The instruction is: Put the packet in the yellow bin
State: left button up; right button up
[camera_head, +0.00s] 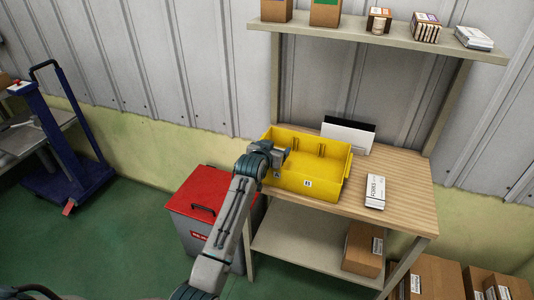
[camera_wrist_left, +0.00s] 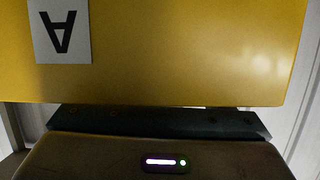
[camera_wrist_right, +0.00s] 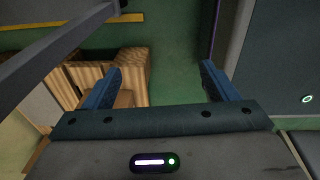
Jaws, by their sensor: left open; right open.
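The yellow bin (camera_head: 318,178) stands on the wooden table, open at the top, and looks empty. A white packet (camera_head: 375,190) with dark lettering lies on the table to the right of the bin, clear of it. My left gripper (camera_head: 280,158) is at the bin's left end, close to the rim. In the left wrist view the bin's yellow wall (camera_wrist_left: 190,55) with an "A" label fills the picture and hides the fingertips; I cannot tell whether they touch it. My right gripper (camera_wrist_right: 160,80) is open and empty, above the floor and cardboard boxes.
A white and black box (camera_head: 348,136) stands behind the bin against the wall. A shelf (camera_head: 390,38) with boxes hangs above. A red chest (camera_head: 205,195) stands left of the table (camera_head: 410,190). Cardboard boxes (camera_head: 432,278) sit at lower right. The table's right part is mostly free.

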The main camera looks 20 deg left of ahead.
pick_arm(q)
jog(key=b+v, duration=0.1)
jog(key=v, duration=1.1)
jog(key=shift+r+b, duration=0.2)
jog(key=shift+b, duration=0.2)
jog(key=shift+w, duration=0.1)
jog(key=s+a+f+g, duration=0.2)
jog(key=s+f, duration=0.6)
jog(key=f, duration=0.9)
jog(key=s+a+f+g, duration=0.25)
jog(key=s+f, duration=0.65)
jog(key=f, duration=0.8)
jog(key=s+a+f+g, duration=0.1)
jog(key=s+f+g, duration=0.2)
jog(key=s+f, duration=0.95)
jog(key=s+a+f+g, duration=0.1)
jog(key=s+f, duration=0.5)
jog(key=s, duration=0.3)
jog(key=s+a+f+g, duration=0.1)
jog(key=s+f+g, duration=0.1)
jog(key=s+f, duration=0.5)
jog(key=s+a+f+g+y, duration=0.1)
jog(key=s+f+g, duration=0.1)
jog(key=s+f, duration=0.5)
jog(key=s, duration=0.6)
jog(key=shift+n, duration=0.3)
